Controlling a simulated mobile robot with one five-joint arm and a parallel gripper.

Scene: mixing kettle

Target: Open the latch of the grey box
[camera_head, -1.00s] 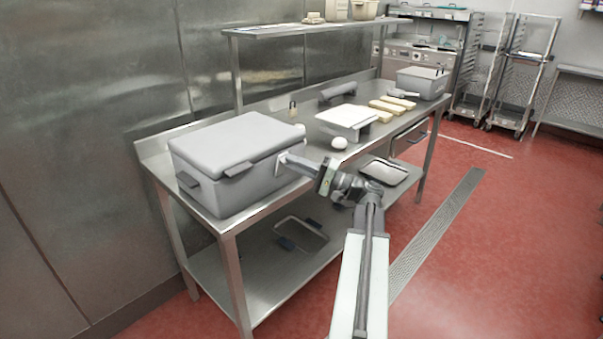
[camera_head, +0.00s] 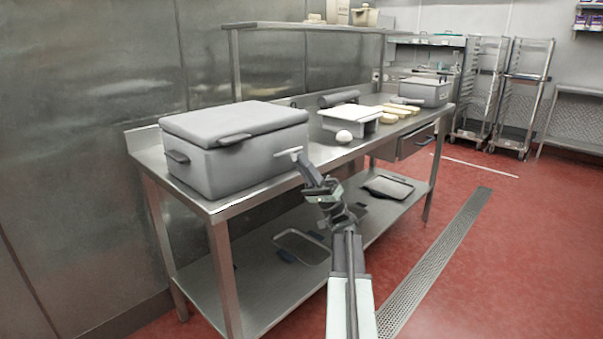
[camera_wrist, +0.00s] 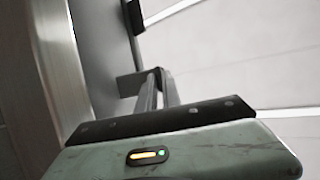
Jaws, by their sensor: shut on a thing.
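The large grey box (camera_head: 240,165) stands on the near end of the steel table with its lid (camera_head: 235,120) down. A dark grey tab (camera_head: 234,139) that looks like the latch sits at the front lid edge. A dark side handle (camera_head: 177,156) is on its left. My gripper (camera_head: 299,157) is at the box's right end, away from the front tab. In the wrist view my gripper (camera_wrist: 158,80) is shut on a small grey handle-like piece (camera_wrist: 127,84) on the box. Whether this piece is a side handle or a latch is hard to tell.
An egg (camera_head: 344,136) and a white stand (camera_head: 349,117) are right of the box. A smaller grey box (camera_head: 425,93) stands at the table's far end. Trays (camera_head: 303,247) lie on the lower shelf. The red floor (camera_head: 500,260) at right is clear.

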